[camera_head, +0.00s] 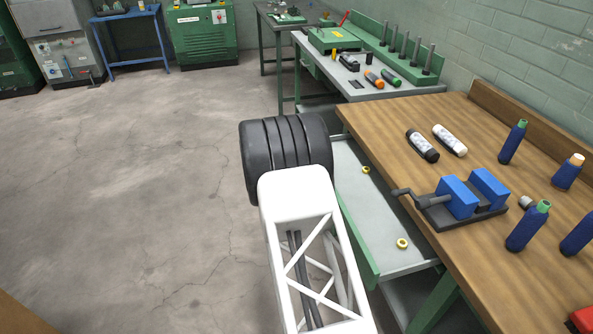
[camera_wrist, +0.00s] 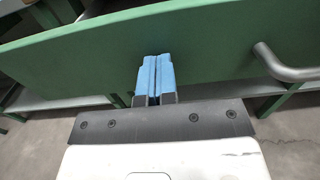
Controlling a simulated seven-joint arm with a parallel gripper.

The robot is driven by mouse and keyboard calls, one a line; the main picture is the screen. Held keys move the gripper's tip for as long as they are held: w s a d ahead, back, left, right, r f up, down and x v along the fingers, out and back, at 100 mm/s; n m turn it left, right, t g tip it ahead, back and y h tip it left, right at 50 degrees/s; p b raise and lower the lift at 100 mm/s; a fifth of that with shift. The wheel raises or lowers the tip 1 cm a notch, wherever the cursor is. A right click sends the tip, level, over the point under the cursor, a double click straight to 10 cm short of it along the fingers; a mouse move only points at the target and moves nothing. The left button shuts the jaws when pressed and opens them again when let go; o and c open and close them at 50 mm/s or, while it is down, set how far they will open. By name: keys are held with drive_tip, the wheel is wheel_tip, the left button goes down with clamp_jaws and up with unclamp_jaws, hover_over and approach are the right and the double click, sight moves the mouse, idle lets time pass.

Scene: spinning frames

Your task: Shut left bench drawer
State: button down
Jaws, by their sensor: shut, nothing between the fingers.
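The bench drawer (camera_head: 385,225) stands pulled out from under the wooden-topped bench, its grey inside showing. Its green front panel (camera_head: 359,243) is partly hidden by my arm in the head view. In the wrist view the green front (camera_wrist: 215,48) spans the picture, with a grey bar handle (camera_wrist: 285,68) at the right. My gripper (camera_wrist: 155,62) has its blue fingers shut together and empty, in front of the panel and left of the handle. I cannot tell whether the tips touch the panel. In the head view the fingers are hidden behind my arm.
Small yellow rings (camera_head: 402,243) lie in the drawer. The wooden bench top (camera_head: 395,115) carries a blue vise-like device (camera_head: 460,195), blue bottles and spools. A grey-topped bench (camera_head: 345,78) with a green rack stands behind. The concrete floor at left is clear.

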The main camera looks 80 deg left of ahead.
sight(361, 163)
drive_tip(key=w, duration=2.2)
drive_tip(key=shift+w+r, duration=0.1)
drive_tip(key=shift+w, duration=0.1)
drive_tip(key=shift+s, duration=0.1)
drive_tip(key=s, duration=1.5)
drive_tip(key=shift+a, duration=0.1)
